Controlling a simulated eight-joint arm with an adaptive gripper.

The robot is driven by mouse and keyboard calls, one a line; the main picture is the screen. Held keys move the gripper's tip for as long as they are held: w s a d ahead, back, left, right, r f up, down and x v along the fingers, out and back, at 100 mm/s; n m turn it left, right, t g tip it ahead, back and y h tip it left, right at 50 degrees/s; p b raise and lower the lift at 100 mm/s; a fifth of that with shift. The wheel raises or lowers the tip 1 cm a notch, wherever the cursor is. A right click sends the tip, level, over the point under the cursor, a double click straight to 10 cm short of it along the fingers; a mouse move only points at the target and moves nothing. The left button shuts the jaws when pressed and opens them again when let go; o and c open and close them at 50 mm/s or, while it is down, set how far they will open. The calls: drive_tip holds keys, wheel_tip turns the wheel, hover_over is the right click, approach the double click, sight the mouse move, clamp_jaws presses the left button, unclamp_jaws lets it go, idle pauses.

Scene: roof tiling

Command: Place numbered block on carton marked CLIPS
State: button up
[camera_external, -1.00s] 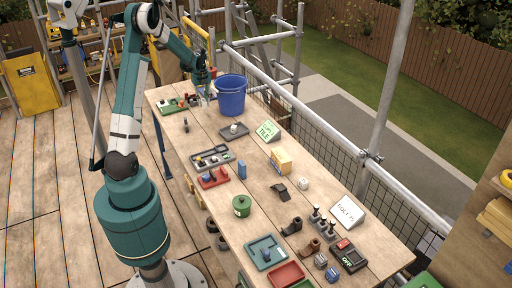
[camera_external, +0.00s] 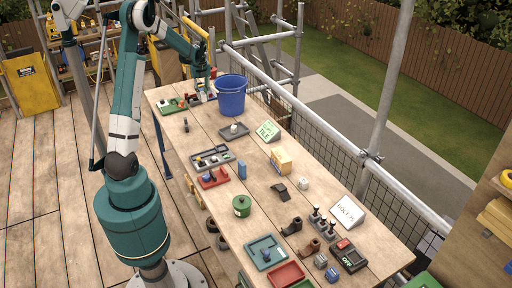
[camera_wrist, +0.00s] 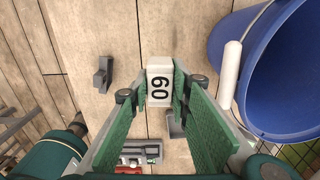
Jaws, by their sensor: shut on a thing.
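A white block (camera_wrist: 159,70) with black digits, reading 60 or 09, sits between my gripper's fingertips (camera_wrist: 159,94) in the wrist view. My gripper is shut on it, with a green-padded finger on each side, above the table. In the external view my gripper (camera_external: 206,90) is at the far end of the table, left of the blue bucket; the block is too small there to make out clearly. A yellow carton (camera_external: 281,161) stands at mid-table near the far edge. Its marking is not legible, so I cannot tell if it says CLIPS.
The blue bucket (camera_external: 231,95) is close beside my gripper, its wall and handle also showing in the wrist view (camera_wrist: 285,65). Grey trays (camera_external: 212,158), a red tray (camera_external: 214,178), a green pot (camera_external: 241,206) and sign blocks (camera_external: 268,131) occupy the table. Bare wood lies between them.

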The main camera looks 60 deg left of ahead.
sight(199, 90)
wheel_tip(199, 90, up, 10)
drive_tip(key=shift+f, duration=0.1)
drive_tip(key=w+d+m+p, duration=0.1)
drive_tip(key=w+d+m, duration=0.1)
drive_tip(key=w+d, duration=0.7)
drive_tip(key=w+d+m+p, duration=0.1)
drive_tip(key=w+d, duration=0.4)
drive_tip(key=d, duration=0.9)
drive_tip(key=w+d+m+p, duration=0.1)
drive_tip(key=w+d+m, duration=0.15)
drive_tip(key=d, duration=1.75)
drive_tip(key=w+d+m+p, duration=0.1)
drive_tip(key=w+d+m, duration=0.15)
drive_tip(key=d, duration=1.65)
drive_tip(key=shift+s+f, duration=0.25)
drive_tip(key=shift+f, duration=1.1)
drive_tip(key=shift+s+f, duration=0.25)
drive_tip(key=shift+f, duration=1.05)
drive_tip(key=shift+f, duration=3.15)
